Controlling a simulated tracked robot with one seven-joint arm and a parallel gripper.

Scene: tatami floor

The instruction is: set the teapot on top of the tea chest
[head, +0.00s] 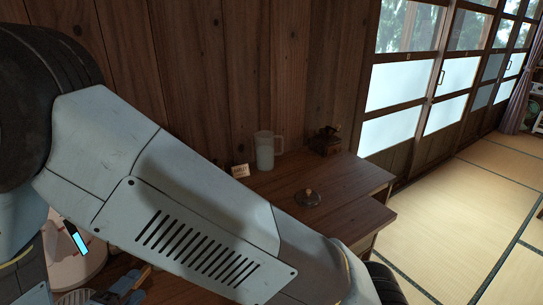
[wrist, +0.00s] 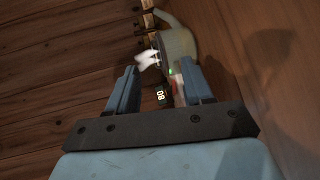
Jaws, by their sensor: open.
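I cannot clearly pick out the teapot or the tea chest in either view. A pale pitcher with a handle (wrist: 179,42) shows beyond the fingertips, and I see nothing clearly held.
The wooden surface (head: 347,187) stands against a plank wall. A pale pitcher (head: 265,150), a small card sign (head: 240,171) and a dark wooden box-like thing (head: 326,141) stand along its back. A small dark display with digits (wrist: 161,95) shows between the fingers. Tatami floor (head: 470,200) is open at right.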

